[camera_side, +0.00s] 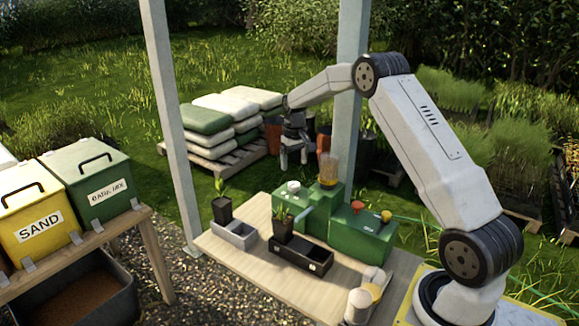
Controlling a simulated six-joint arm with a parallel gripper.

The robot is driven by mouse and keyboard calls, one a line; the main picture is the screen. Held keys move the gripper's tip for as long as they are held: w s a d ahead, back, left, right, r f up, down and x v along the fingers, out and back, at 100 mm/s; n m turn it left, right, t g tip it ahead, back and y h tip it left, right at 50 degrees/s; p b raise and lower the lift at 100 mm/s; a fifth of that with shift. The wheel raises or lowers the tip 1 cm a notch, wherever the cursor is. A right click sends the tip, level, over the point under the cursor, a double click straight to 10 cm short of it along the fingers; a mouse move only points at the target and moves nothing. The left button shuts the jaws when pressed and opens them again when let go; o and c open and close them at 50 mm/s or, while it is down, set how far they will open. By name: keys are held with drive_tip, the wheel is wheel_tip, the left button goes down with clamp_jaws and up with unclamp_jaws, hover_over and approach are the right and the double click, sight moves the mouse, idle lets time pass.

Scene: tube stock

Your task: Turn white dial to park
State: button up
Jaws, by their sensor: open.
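The white dial (293,187) sits on top of the left part of a green machine (365,236) on the wooden table. Its markings are too small to read, so I cannot tell where it points. My gripper (294,163) is open and empty, pointing down in the air. In the picture it appears just above the white dial, apart from it.
A clear amber container (328,168) rises from the machine close to my gripper's right. A black tray (300,258) with a potted plant (283,229) stands in front. A grey tray (233,233) and another potted plant (222,207) are at left. White cylinders (365,293) stand at front right.

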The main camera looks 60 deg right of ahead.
sight(294, 184)
drive_tip(key=m, duration=0.8)
drive_tip(key=shift+f, duration=0.15)
drive_tip(key=shift+f, duration=3.8)
